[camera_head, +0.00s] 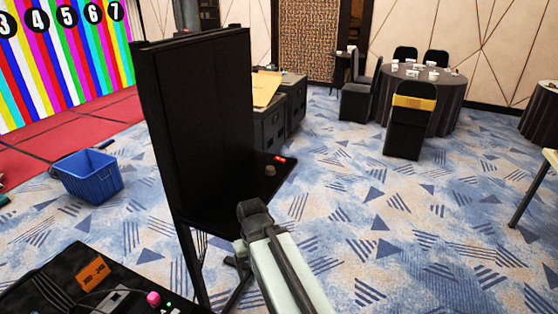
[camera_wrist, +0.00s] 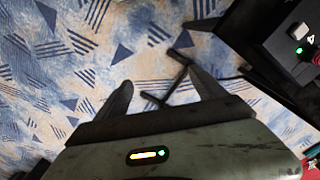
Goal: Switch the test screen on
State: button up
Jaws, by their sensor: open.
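A tall black panel (camera_head: 200,115), its face dark, stands on a black stand in the middle of the head view; I cannot tell for sure that it is the test screen. A black shelf (camera_head: 228,212) juts from its lower part. On the shelf are a small red part (camera_head: 279,158) and a grey-brown knob (camera_head: 270,171). My arm rises in front of the shelf, and my gripper's fingers cannot be made out there. In the wrist view my gripper (camera_wrist: 160,92) is open and empty, above the carpet and black stand legs (camera_wrist: 172,82).
A black table (camera_head: 60,285) at lower left holds devices, a pink knob (camera_head: 153,298) and green lights. A black box with a green light (camera_wrist: 298,50) is at upper right in the wrist view. A blue crate (camera_head: 90,175) and a colour-bar wall (camera_head: 70,55) are left.

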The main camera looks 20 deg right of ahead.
grip_shut()
dwell(0.3)
dwell(1.5)
